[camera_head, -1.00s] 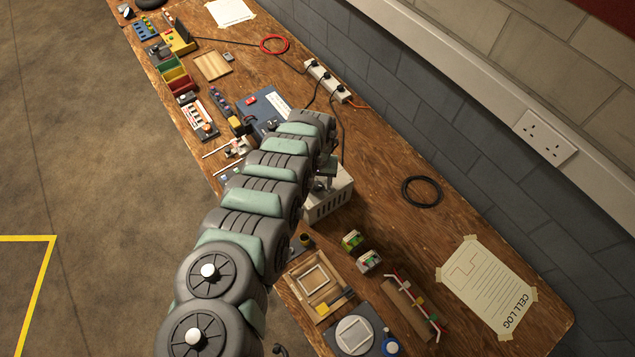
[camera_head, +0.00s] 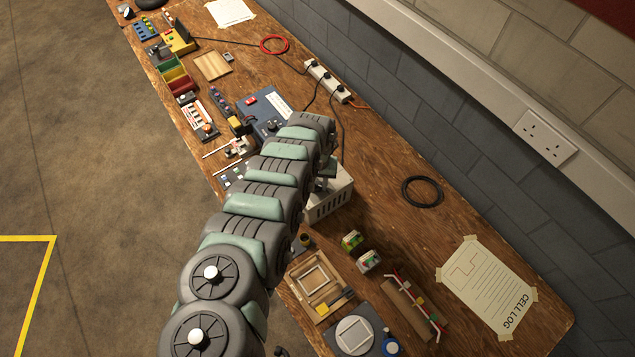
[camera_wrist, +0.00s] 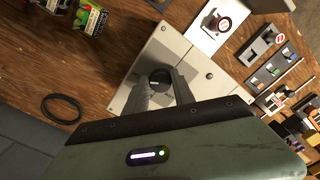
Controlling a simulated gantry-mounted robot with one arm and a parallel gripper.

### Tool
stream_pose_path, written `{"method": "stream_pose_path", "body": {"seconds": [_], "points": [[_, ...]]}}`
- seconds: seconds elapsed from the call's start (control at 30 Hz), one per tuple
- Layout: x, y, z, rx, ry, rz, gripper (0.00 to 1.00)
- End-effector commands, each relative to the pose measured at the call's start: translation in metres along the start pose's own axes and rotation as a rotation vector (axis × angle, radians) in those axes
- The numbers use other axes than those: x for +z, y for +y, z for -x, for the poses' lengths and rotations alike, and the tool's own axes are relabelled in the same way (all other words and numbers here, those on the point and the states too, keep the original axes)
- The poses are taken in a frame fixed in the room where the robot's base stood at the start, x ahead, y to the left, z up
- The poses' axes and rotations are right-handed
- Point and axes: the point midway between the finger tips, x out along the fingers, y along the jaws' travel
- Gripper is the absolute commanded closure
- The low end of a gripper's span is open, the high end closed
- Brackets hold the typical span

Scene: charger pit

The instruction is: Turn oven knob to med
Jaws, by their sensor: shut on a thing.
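The oven is a pale box with dark side vents (camera_head: 330,207), in the middle of the bench in the head view. In the wrist view its light top panel (camera_wrist: 205,98) shows, with a round black knob (camera_wrist: 160,76) bearing a small light mark. My gripper (camera_wrist: 162,88) is over this panel, its two grey fingers on either side of the knob and shut on it. In the head view my gripper (camera_head: 325,174) is at the box, and my arm hides much of the knob area. Setting labels around the knob are not readable.
A blue-grey panel (camera_head: 256,113) with a red switch lies beyond the box. A black cable ring (camera_head: 422,191) lies to the right on bare wood. A power strip (camera_head: 327,80) runs along the wall.

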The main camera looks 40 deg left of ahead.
Motion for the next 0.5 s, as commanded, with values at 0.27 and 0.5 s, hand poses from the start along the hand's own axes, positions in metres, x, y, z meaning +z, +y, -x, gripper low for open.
{"method": "stream_pose_path", "body": {"seconds": [0.27, 0.5], "points": [[0.0001, 0.0, 0.0001, 0.0, 0.0, 0.0, 1.0], [0.0001, 0.0012, 0.0013, 0.0, 0.0, 0.027, 1.0]]}}
